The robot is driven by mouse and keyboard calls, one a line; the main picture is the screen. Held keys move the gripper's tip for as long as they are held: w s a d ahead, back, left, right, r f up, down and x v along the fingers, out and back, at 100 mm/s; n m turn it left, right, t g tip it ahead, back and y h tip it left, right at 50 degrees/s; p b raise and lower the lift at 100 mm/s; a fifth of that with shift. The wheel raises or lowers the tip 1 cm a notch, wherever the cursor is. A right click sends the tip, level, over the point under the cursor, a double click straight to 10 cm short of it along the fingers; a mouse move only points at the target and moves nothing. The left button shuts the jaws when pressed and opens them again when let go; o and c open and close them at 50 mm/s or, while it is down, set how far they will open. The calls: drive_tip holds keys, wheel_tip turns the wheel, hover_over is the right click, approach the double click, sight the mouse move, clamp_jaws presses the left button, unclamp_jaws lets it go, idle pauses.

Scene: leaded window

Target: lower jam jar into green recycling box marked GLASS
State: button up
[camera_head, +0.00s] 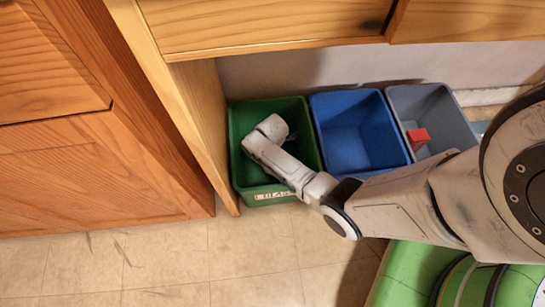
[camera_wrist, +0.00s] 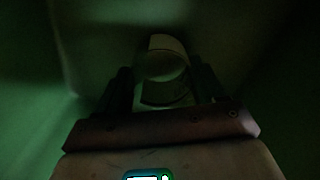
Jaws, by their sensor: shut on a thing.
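The green box (camera_head: 240,172) stands on the floor at the left end of a row of boxes in the head view. Its front label, partly covered by my arm, shows letters that look like GLASS. My wrist is down inside this box, and it hides the gripper and jar from the head view. In the dark wrist view, my gripper (camera_wrist: 163,85) is shut on the jam jar (camera_wrist: 161,66), a pale, rounded shape between the two fingers. Green walls surround them. I cannot tell whether the jar touches the box floor.
A blue box (camera_head: 358,130) stands right of the green one, looking empty. A grey box (camera_head: 450,122) beyond it holds a red item (camera_head: 417,137). A wooden panel (camera_head: 205,120) stands close on the left, and a wooden cabinet edge (camera_head: 270,30) overhangs behind. Tiled floor (camera_head: 200,265) lies clear in front.

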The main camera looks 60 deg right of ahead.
drive_tip(key=o, duration=1.2)
drive_tip(key=shift+o, duration=0.2)
wheel_tip(320, 180, up, 11)
drive_tip(key=p, duration=0.7)
drive_tip(key=shift+f, duration=0.1)
